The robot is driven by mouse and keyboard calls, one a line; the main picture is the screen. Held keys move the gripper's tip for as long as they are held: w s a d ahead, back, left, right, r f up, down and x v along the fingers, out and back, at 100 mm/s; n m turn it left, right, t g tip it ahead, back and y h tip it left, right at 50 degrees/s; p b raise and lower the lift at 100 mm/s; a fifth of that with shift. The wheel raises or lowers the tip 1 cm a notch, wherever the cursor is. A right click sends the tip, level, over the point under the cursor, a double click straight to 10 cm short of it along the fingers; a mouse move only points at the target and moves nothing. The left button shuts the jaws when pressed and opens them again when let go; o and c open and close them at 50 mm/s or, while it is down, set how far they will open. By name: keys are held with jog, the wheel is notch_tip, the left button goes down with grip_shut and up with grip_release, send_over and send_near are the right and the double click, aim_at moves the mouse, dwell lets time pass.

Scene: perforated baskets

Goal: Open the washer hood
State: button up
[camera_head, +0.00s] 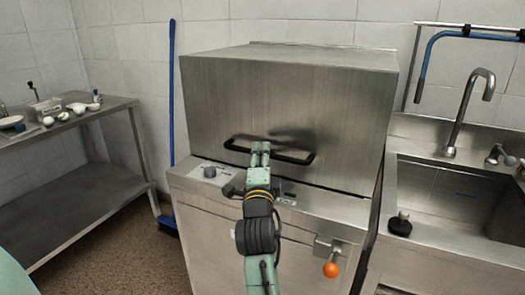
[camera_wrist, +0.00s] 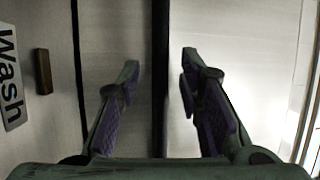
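The washer hood (camera_head: 290,85) is a brushed steel box on the steel washer body, and it is down, with a dark seam along its lower edge. Its black bar handle (camera_head: 299,159) runs across the lower front. My gripper (camera_head: 260,147) is at the handle, left of its middle. In the wrist view my gripper (camera_wrist: 160,62) is open, with one finger on each side of the dark handle bar (camera_wrist: 160,110). Gaps show between the bar and both fingers. The fingers partly cover the hood front.
A steel sink (camera_head: 455,195) with a tap stands close on the right. A steel table (camera_head: 75,190) with small white items is on the left. A blue pole (camera_head: 171,95) leans by the wall. An orange knob (camera_head: 331,269) sticks out low on the washer front.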

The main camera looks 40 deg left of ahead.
jog(key=shift+x, duration=0.8)
jog(key=shift+c, duration=0.4)
grip_shut()
